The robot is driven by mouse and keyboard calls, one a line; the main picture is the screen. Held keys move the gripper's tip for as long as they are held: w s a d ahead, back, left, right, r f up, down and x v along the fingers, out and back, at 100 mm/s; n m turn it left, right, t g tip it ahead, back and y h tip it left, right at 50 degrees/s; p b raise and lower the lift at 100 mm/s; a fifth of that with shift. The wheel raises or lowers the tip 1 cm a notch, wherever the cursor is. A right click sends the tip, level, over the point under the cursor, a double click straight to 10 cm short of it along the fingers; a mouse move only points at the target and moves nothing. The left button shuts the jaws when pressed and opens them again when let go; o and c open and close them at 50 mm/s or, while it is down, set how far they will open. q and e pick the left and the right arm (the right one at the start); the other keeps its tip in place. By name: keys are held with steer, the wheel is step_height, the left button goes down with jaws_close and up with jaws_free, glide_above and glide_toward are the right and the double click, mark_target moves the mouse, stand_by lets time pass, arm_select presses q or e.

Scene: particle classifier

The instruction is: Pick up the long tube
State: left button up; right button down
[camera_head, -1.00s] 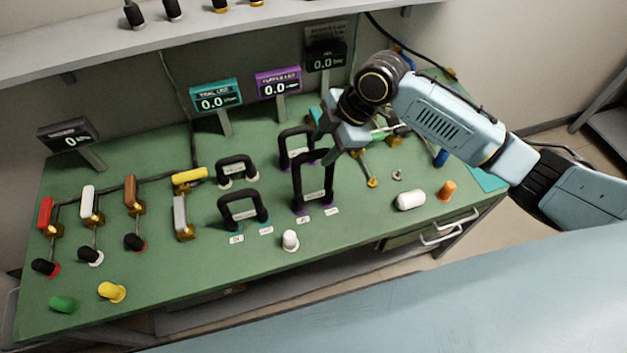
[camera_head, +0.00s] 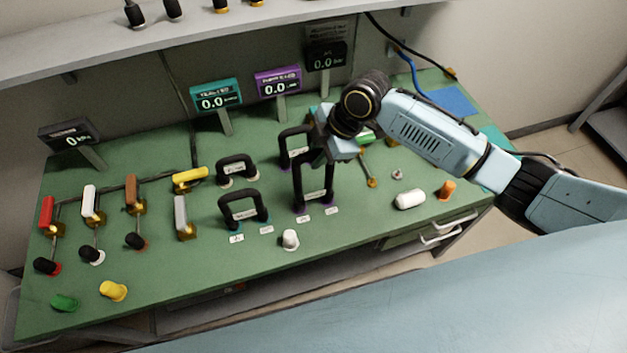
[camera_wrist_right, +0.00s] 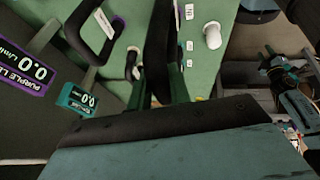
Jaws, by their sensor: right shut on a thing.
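The long tube (camera_head: 298,187) is a tall black U-shaped tube with purple ends, standing upright near the middle of the green bench. My right gripper (camera_head: 318,157) comes down from behind and to the right, and is shut on its top bar. The gripper and wrist hide part of that top. In the right wrist view the black tube (camera_wrist_right: 160,40) runs between the two fingers (camera_wrist_right: 160,88). The tube's feet still stand at the bench surface by small white labels. My left gripper is not in view.
Another purple-ended black tube (camera_head: 284,145) stands close behind. Two shorter black tubes (camera_head: 238,160) (camera_head: 224,208) stand to the left. A white knob (camera_head: 290,239) is in front, and a white cylinder (camera_head: 410,199) lies to the right. Display signs (camera_head: 278,82) stand at the back.

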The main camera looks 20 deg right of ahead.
steer(key=shift+r, duration=0.1)
step_height(320, 180, up, 10)
steer(key=shift+f, duration=0.1)
stand_by(0.4)
steer(key=shift+r+p, duration=2.35)
steer(key=shift+p, duration=0.15)
step_height(320, 180, up, 3)
steer(key=shift+f+p, duration=0.1)
steer(key=shift+p, duration=0.8)
